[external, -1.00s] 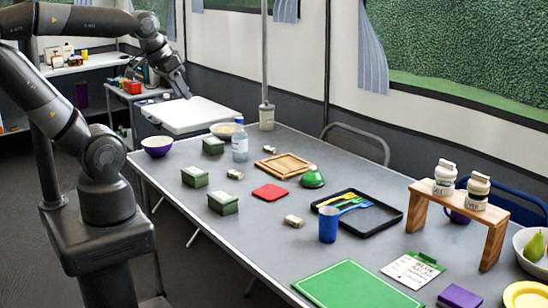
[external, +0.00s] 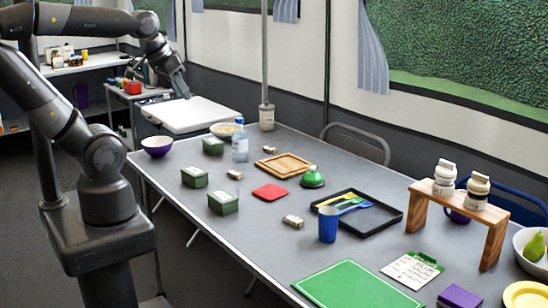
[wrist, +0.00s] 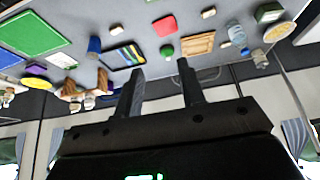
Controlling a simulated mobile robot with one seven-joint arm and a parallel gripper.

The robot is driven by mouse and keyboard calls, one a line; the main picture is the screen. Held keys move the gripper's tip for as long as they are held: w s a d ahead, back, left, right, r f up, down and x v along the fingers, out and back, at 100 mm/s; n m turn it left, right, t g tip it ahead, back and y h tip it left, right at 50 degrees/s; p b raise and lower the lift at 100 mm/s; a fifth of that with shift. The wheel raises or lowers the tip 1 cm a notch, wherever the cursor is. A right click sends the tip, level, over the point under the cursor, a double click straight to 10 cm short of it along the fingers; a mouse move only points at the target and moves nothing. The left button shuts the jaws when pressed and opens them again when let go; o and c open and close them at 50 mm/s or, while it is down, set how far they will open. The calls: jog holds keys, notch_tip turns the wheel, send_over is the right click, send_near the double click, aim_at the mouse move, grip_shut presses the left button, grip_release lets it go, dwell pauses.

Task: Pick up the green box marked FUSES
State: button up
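Three green boxes stand on the grey table in the external view: a near one (external: 223,202), a middle one (external: 194,177) and a far one (external: 213,146). Their labels are too small to read, so I cannot tell which is marked FUSES. One green box also shows at the top right of the wrist view (wrist: 269,12). My gripper (external: 182,90) is raised beyond the far left end of the table, away from the boxes. In the wrist view my gripper (wrist: 160,68) has its two fingers apart with nothing between them.
Near the boxes are a purple bowl (external: 157,147), a clear bottle (external: 240,145), a red mat (external: 271,192) and small tan cylinders (external: 234,175). A black tray (external: 380,217), blue cup (external: 328,226) and wooden stand (external: 494,245) lie further right.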

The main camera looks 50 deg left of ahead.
jog(key=shift+o, duration=0.3)
jog(key=o, duration=1.3)
jog(key=shift+o, duration=0.2)
jog(key=n+g, duration=0.1)
jog(key=g, duration=0.5)
send_over(194, 170)
jog(key=d, duration=0.1)
notch_tip(194, 170, down, 30)
jog(key=shift+s+f, duration=0.1)
jog(key=shift+a+f, duration=0.15)
jog(key=shift+f, duration=1.2)
jog(key=shift+a+f, duration=0.15)
jog(key=shift+f, duration=1.2)
